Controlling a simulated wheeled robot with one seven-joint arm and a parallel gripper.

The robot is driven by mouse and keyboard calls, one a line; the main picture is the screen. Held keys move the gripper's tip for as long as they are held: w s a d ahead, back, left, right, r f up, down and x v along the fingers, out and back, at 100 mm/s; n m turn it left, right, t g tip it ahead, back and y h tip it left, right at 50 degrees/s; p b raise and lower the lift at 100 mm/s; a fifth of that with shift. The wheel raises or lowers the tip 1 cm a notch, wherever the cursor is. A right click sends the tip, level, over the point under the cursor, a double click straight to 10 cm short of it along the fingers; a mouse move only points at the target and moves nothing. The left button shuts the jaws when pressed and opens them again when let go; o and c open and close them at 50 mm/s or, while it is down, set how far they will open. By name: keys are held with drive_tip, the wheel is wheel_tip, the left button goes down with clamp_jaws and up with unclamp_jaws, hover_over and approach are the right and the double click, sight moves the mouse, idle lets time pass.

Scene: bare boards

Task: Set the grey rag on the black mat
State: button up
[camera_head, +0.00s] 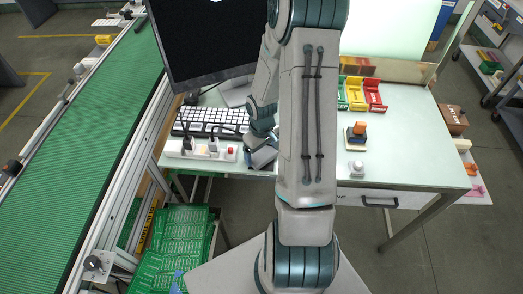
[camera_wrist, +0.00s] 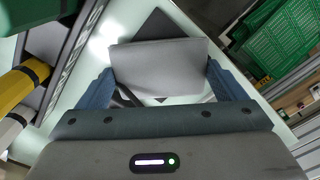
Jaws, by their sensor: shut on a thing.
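The grey rag (camera_wrist: 160,66) is a flat pale-grey sheet, held between the blue fingers of my gripper (camera_wrist: 160,82) in the wrist view. The black mat (camera_wrist: 157,23) lies on the pale table behind the rag, turned at an angle to it. The rag covers most of the mat. A dark corner shows past the rag's far edge and a small dark tip below its near edge. I cannot tell whether the rag touches the mat. In the head view my gripper (camera_head: 262,152) is low over the table's near left part, partly hidden by my arm.
A white power strip (camera_head: 202,150) with plugs and a keyboard (camera_head: 210,121) stand left of my gripper on the table (camera_head: 410,160). A monitor (camera_head: 205,40) rises behind. Red, yellow and green bins (camera_head: 360,94) stand at the right.

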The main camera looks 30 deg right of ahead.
sight(262, 154)
drive_tip(key=shift+f, duration=0.1)
drive_tip(key=o, duration=0.6)
drive_tip(key=shift+d+r, duration=0.1)
drive_tip(key=shift+r, duration=0.5)
wheel_tip(262, 154, up, 11)
drive_tip(key=shift+s+a+r+m+t, duration=0.35)
drive_tip(key=shift+s+a+r+t, duration=0.3)
drive_tip(key=shift+s+a+r, duration=1.9)
drive_tip(key=shift+s+a+r+m+t, duration=0.5)
drive_tip(key=shift+s+a+r, duration=1.4)
drive_tip(key=shift+r, duration=1.1)
drive_tip(key=shift+s+a+r+m+t, duration=0.25)
drive_tip(key=shift+s+a+r+t, duration=0.5)
drive_tip(key=shift+s+a+r, duration=1.6)
